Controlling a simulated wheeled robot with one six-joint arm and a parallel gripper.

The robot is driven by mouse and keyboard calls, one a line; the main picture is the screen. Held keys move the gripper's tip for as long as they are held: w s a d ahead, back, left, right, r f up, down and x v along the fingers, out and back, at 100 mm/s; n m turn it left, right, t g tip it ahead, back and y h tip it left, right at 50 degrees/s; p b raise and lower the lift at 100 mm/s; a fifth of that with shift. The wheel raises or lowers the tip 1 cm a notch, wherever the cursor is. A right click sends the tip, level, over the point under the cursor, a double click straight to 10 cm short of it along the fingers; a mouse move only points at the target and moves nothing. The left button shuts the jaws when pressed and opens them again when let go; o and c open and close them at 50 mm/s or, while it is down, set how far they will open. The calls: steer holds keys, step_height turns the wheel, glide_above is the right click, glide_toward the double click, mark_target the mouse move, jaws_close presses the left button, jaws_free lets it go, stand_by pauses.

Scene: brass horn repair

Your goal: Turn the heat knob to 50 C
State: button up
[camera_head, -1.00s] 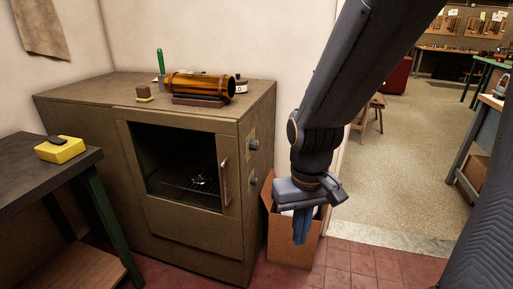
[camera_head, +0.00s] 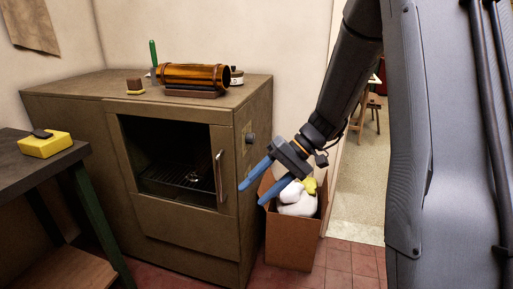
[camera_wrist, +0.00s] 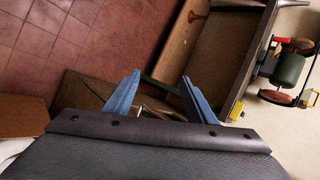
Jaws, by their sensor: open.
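The olive-brown oven (camera_head: 180,228) stands at the left with a glass-fronted door and a vertical handle (camera_head: 220,176). A dark round knob (camera_head: 249,139) is on its right side panel, against a paler plate. Its setting is too small to read. The lower knob is not visible, apparently behind my gripper. My gripper (camera_head: 252,194) is open and empty, with blue fingers pointing left toward the oven's right side, below the visible knob. In the wrist view the two blue fingers (camera_wrist: 160,88) are spread apart, and no knob is clear between them.
A cardboard box (camera_head: 292,240) with white and yellow contents stands under my gripper. A brass tube (camera_head: 192,75) lies on a block atop the oven. A table with a yellow item (camera_head: 46,147) is at left. The wrist view shows a bench grinder (camera_wrist: 287,75).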

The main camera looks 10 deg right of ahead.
steer(key=w+d+t+y+b, duration=0.2)
steer(key=w+d+t+y, duration=0.15)
steer(key=w, duration=0.75)
steer(key=n+t+y+b, duration=0.1)
steer(key=t+y+b, duration=0.15)
steer(key=t, duration=0.35)
glide_toward(251, 138)
steer(key=w+f, duration=0.1)
steer(key=w, duration=0.1)
steer(key=p+x, duration=0.1)
steer(key=x, duration=0.6)
steer(key=shift+w, duration=0.1)
steer(key=c, duration=1)
